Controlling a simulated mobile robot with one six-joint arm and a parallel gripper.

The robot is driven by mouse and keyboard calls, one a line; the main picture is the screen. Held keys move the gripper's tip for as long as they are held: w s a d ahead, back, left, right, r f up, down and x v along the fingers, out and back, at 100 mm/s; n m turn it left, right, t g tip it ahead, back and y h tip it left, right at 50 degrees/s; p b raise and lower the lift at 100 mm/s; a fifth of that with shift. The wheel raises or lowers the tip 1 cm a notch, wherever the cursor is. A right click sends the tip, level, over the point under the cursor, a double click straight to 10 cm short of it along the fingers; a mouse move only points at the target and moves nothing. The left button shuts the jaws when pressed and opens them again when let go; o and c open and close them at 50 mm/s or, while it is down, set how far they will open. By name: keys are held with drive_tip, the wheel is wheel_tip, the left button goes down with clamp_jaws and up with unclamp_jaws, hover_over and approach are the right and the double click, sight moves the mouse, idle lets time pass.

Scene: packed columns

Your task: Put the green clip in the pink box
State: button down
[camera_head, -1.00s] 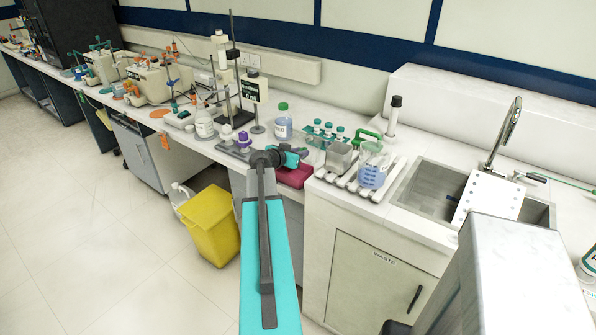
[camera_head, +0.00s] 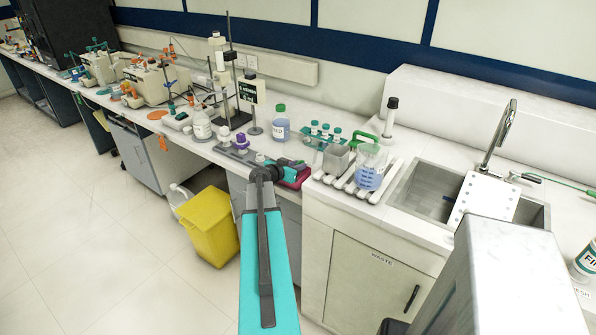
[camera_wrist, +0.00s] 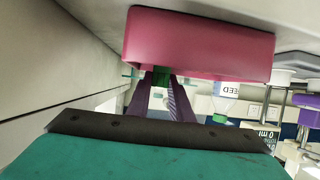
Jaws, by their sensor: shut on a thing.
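The pink box (camera_head: 293,183) sits at the front edge of the bench, left of the sink unit, partly hidden by my arm. In the wrist view, which looks upside down, the pink box (camera_wrist: 200,40) fills the upper middle. My gripper (camera_wrist: 161,84) has its two purple fingers closed around the small green clip (camera_wrist: 160,76). The clip overlaps the box's rim in that view; I cannot tell whether it is above the opening or in front of the wall. In the head view my gripper (camera_head: 297,165) is at the box, and the clip is not clear.
A rack of teal-capped tubes (camera_head: 320,133), a green-capped bottle (camera_head: 281,128) and purple-topped items (camera_head: 240,141) stand close behind and left. A beaker of blue liquid (camera_head: 370,170) stands right, beside the sink (camera_head: 430,195). A yellow bin (camera_head: 212,225) is on the floor.

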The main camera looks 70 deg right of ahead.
drive_tip(key=shift+f+p, duration=0.35)
drive_tip(key=shift+f, duration=1.1)
drive_tip(key=shift+f+b, duration=0.2)
drive_tip(key=shift+b, duration=0.1)
drive_tip(key=c, duration=1.9)
unclamp_jaws()
drive_tip(key=shift+o, duration=0.2)
drive_tip(key=shift+r+p, duration=0.2)
drive_tip(key=shift+p, duration=0.1)
drive_tip(key=b+v, duration=0.3)
drive_tip(key=v, duration=0.9)
drive_tip(key=shift+b, duration=0.3)
